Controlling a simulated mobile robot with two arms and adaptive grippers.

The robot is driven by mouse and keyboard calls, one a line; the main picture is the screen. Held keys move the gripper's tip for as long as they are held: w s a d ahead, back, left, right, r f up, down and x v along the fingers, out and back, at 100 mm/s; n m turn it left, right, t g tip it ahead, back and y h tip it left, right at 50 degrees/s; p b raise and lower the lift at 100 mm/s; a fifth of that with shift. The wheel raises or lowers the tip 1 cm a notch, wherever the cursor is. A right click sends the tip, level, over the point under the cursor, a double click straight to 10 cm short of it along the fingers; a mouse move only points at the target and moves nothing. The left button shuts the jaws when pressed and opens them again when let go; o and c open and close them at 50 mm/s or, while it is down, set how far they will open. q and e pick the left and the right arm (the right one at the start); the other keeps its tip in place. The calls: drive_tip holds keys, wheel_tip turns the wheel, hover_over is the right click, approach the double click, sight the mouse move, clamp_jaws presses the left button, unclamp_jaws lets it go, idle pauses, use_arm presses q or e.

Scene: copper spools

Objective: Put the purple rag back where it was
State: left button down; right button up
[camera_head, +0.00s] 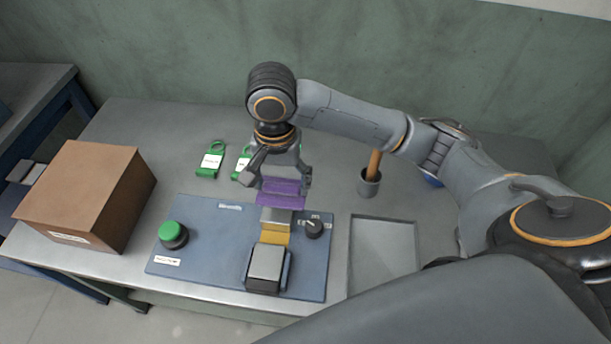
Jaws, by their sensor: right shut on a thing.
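The purple rag (281,197) is held between the fingers of my right gripper (280,181). The gripper points down over the far edge of the blue panel and is shut on the rag. The rag is above or just at a grey metal block with a yellow part (277,228) on the panel. I cannot tell whether the rag touches that block. My left gripper is not in view.
The blue panel (200,262) carries a green button (173,234), a black knob (313,229) and a grey block (266,265). A brown box (88,195) stands at left. Green tags (210,160) lie behind. A cup (368,184) with a wooden handle and an empty grey tray (384,222) are at right.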

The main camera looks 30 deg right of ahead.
drive_tip(key=w+d+f, duration=0.3)
drive_tip(key=d+f, duration=0.1)
drive_tip(key=w+d+f, duration=0.3)
drive_tip(key=w+d, duration=0.1)
drive_tip(key=shift+w+d+f, duration=0.2)
drive_tip(key=shift+w+f, duration=0.1)
drive_tip(key=shift+f, duration=0.1)
drive_tip(key=shift+w+d+f, duration=0.3)
drive_tip(key=shift+f, duration=0.2)
wheel_tip(320, 180, down, 3)
drive_tip(key=shift+w+d+f, duration=0.1)
drive_tip(key=shift+d, duration=0.05)
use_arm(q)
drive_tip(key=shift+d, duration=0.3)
use_arm(e)
drive_tip(key=shift+f, duration=0.15)
drive_tip(key=shift+f, duration=0.1)
drive_tip(key=o, duration=1)
